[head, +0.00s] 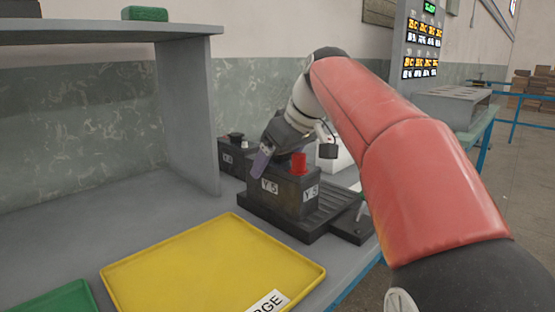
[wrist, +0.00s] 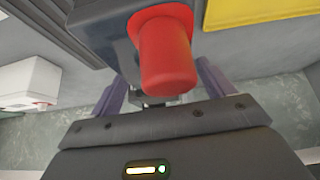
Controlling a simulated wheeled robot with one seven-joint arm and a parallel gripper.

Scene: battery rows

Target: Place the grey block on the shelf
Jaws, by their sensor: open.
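A dark grey block (head: 283,188) marked "Y 5", with a red terminal (head: 299,163) on top, stands upright on a black ribbed base (head: 325,212). My gripper (head: 272,160) is at the top of this block, with one purple finger in front of its near face. In the wrist view, the open fingers (wrist: 165,85) show on either side of the red terminal, and the dark block (wrist: 100,25) lies beyond. I cannot tell whether the fingers touch it. The grey shelf (head: 110,27) stands at the upper left.
A second dark block (head: 232,155) with a black terminal stands behind. A green block (head: 145,13) lies on the shelf top. A yellow tray (head: 213,262) and a green tray (head: 60,300) lie in front. A white object (head: 338,157) is beyond my gripper. The bench below the shelf is clear.

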